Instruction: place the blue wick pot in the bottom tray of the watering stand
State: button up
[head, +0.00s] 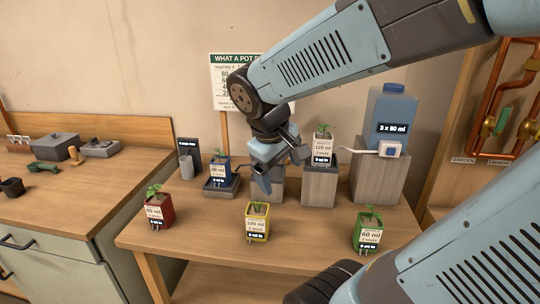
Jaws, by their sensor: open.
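The blue wick pot (220,171), with a small plant and a white label, stands upright at the low dark tray (219,190) on the left of the watering stand; it appears to sit inside the tray. My gripper (282,172) is open and empty, to the right of the blue pot and apart from it. It hangs in front of the middle grey block (270,190) of the stand and hides that block's top. A grey pot (323,150) marked 120 ml stands on the taller block (319,188) to the right.
A blue water tank (390,108) stands on the tallest block at right. A red pot (159,210), a yellow pot (257,222) and a green pot (367,232) stand along the front of the table. A grey cylinder (187,168) stands behind left. Table between the front pots is clear.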

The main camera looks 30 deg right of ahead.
jog(key=s+a+r+m+t+y, duration=0.2)
jog(key=a+r+m+t+y, duration=0.1)
jog(key=r, duration=0.2)
jog(key=shift+s+a+r+t, duration=0.2)
jog(key=shift+a+r+t, duration=0.1)
jog(key=shift+a, duration=0.1)
jog(key=shift+f, duration=0.1)
